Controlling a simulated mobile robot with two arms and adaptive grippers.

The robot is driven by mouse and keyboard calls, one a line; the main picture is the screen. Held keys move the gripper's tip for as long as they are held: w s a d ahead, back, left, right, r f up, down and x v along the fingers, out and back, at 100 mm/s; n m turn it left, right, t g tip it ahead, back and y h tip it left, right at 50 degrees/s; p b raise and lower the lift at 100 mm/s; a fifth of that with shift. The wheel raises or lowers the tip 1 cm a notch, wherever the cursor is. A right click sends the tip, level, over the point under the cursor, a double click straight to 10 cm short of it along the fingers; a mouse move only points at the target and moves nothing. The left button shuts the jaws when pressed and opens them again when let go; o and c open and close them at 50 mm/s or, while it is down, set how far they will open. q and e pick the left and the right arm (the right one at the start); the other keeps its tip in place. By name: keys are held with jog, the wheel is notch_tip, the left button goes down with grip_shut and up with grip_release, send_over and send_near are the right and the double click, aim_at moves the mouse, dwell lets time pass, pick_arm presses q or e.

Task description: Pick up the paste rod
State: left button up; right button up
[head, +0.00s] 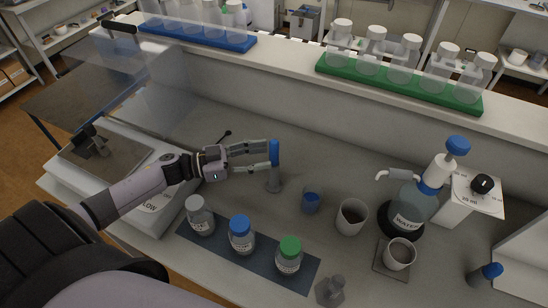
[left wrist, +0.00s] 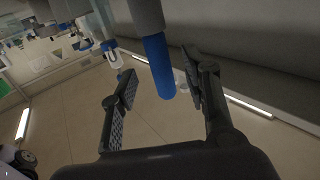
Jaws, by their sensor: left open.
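The paste rod (head: 275,150), which I take to be the upright blue-ended rod, stands in a small grey holder (head: 274,184) near the middle of the bench. My left gripper (head: 268,156) reaches in from the left at the height of its blue end. In the left wrist view the blue end (left wrist: 159,66) shows between the two spread fingers of that gripper (left wrist: 160,84), with gaps visible on both sides. The gripper is open and holds nothing. My right gripper is out of view.
White-, blue- and green-capped bottles (head: 240,235) stand on a dark mat in front. A grey holder (head: 330,290) stands in front; a raised shelf carries tube racks (head: 398,82).

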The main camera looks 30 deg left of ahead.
aim_at(274, 154)
pick_arm(q)
jog(key=p+x, duration=0.1)
jog(key=x, duration=0.3)
jog(key=shift+w+d, duration=0.1)
jog(key=shift+w, duration=0.05)
jog(key=shift+c, duration=0.4)
grip_shut()
